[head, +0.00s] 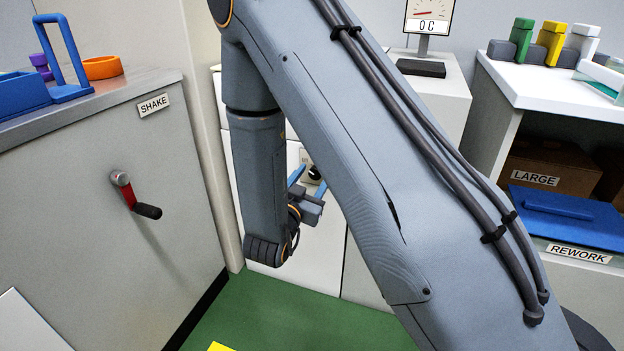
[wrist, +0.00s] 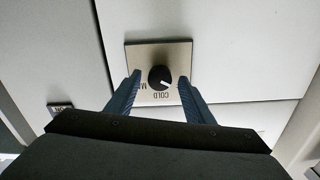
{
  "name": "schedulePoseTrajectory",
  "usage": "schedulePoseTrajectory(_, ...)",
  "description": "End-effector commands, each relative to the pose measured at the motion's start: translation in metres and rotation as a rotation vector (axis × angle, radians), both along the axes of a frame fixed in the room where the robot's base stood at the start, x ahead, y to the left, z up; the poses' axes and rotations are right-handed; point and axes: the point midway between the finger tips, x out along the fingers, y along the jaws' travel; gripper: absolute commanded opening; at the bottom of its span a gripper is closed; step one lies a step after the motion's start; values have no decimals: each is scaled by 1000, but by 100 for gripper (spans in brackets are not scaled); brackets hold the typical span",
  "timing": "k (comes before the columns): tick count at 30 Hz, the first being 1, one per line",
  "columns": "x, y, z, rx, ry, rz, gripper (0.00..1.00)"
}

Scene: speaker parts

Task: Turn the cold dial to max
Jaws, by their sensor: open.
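The cold dial (wrist: 160,77) is a round black knob with a white pointer line, on a square metal plate (wrist: 139,58) lettered COLD. The plate is on a white cabinet front. In the wrist view the lettering is upside down and partly covered by my fingers; an M shows beside the left finger. The pointer line slants toward the lower right in that view. My gripper (wrist: 160,90) is open, with one finger on each side of the dial; I cannot tell whether they touch it. In the head view my gripper (head: 307,192) is beside the dial (head: 315,173), which is partly hidden.
A grey cabinet on the left has a SHAKE label (head: 153,105) and a red crank with a black handle (head: 148,210). A gauge reading 0 C (head: 430,17) stands behind my arm. A shelf unit (head: 540,98) stands on the right. Green floor (head: 300,317) is open below.

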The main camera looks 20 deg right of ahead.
Motion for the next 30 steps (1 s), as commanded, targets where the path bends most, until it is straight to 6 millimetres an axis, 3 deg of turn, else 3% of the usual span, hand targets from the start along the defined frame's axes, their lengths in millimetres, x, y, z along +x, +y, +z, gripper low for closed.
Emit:
schedulePoseTrajectory(11,6,-4,0,1,-1,0,48)
schedulePoseTrajectory(18,6,-4,0,0,1,1,7)
schedulePoseTrajectory(30,6,-2,0,55,-39,5,7)
